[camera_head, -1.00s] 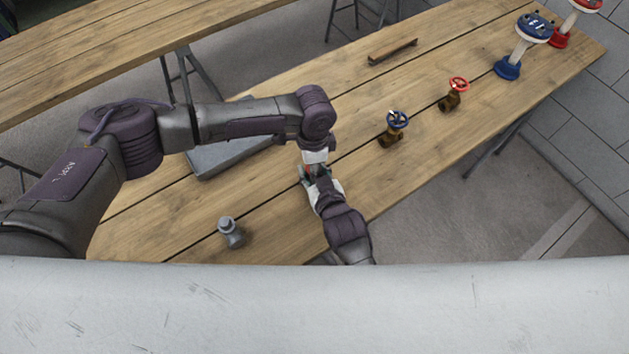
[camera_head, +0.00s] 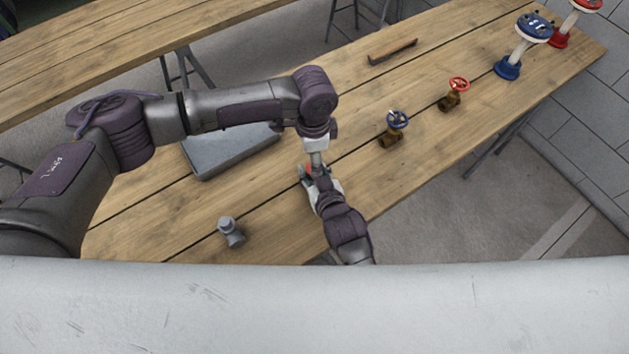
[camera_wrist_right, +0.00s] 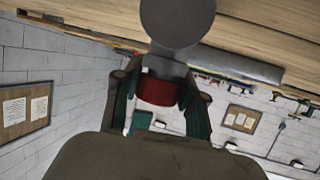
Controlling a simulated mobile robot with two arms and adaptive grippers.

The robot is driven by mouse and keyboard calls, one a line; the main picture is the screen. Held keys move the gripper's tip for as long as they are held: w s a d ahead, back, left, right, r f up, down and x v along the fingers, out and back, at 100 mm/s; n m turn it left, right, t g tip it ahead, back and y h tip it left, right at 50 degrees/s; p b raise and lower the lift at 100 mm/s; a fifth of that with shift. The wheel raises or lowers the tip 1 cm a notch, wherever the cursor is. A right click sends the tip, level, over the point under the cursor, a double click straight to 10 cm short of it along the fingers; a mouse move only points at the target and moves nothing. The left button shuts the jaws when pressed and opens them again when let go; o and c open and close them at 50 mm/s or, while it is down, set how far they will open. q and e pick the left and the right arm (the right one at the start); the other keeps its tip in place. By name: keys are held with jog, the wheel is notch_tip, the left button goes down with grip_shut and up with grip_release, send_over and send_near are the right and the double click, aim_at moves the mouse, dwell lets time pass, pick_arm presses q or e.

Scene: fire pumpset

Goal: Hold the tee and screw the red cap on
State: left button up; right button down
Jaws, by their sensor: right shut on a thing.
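My right gripper (camera_head: 313,178) is low over the near table, coming from the bottom. In the right wrist view its fingers (camera_wrist_right: 160,98) flank a red part, which I take for the red cap (camera_wrist_right: 158,89), with the grey tee (camera_wrist_right: 178,22) against it, its round end toward the top. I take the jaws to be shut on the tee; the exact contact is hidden. The red cap also shows as a small patch in the head view (camera_head: 306,169). My left gripper (camera_head: 318,156) points down just above the right one; its fingertips are not clear. Cap seating cannot be told.
A grey fitting (camera_head: 231,233) stands on the table, left of my right arm. A grey flat case (camera_head: 215,160) lies behind. Blue-wheeled (camera_head: 397,120) and red-wheeled (camera_head: 459,85) brass valves stand to the right. A brown bar (camera_head: 392,50) lies further back. The planks between are clear.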

pick_arm(q)
jog(key=shift+c, duration=0.5)
pick_arm(e)
jog(key=shift+s+f, duration=0.1)
jog(key=shift+f, duration=0.05)
pick_arm(q)
notch_tip(320, 180, up, 4)
jog(key=shift+f, duration=0.2)
jog(key=shift+f, duration=0.1)
jog(key=shift+f, duration=3.95)
jog(key=shift+c, duration=0.3)
jog(key=c, duration=1.1)
jog(key=o, duration=1.3)
jog(key=shift+c, duration=0.2)
